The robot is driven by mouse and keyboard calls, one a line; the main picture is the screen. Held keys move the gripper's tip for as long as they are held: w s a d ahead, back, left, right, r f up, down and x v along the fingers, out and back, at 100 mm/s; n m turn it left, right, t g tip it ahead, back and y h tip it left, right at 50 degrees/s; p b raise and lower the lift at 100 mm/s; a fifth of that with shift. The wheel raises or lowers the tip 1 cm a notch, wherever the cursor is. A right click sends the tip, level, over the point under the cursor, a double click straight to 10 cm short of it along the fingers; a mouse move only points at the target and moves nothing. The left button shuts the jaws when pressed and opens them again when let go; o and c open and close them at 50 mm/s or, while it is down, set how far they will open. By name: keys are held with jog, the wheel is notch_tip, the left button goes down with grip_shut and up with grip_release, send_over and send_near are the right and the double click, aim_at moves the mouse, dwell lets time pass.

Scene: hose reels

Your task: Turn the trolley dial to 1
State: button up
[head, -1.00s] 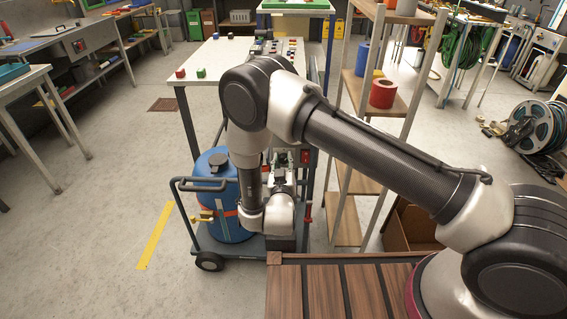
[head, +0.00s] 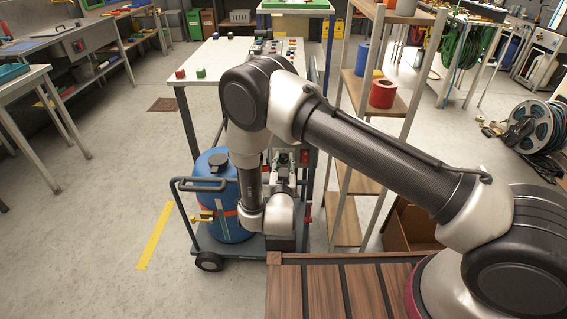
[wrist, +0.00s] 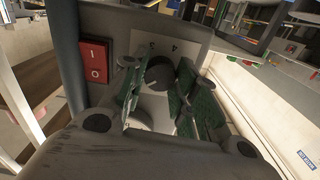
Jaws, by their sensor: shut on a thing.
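The trolley (head: 182,202) stands in front of me, with a dark handle frame and a blue tank on it. Its grey panel (wrist: 190,38) fills the upper middle of the wrist view, with a pale dial plate (wrist: 149,47) showing the figures 3 and 4, tilted in the picture. The dark dial (wrist: 185,76) sits between the green-padded fingers of my gripper (wrist: 156,90), which is shut on it. The fingers hide part of the dial, and I cannot read its pointer. In the head view my gripper (head: 283,163) is small and partly behind my arm.
A red I/O switch (wrist: 95,61) is on the panel, left of the dial. A white table (head: 205,60) with small blocks stands behind the trolley. A wooden shelf (head: 360,90) stands close on the right. The floor to the left is open.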

jog(key=o, duration=1)
jog(key=s, duration=0.7)
jog(key=shift+s+a, duration=0.15)
jog(key=shift+s, duration=0.15)
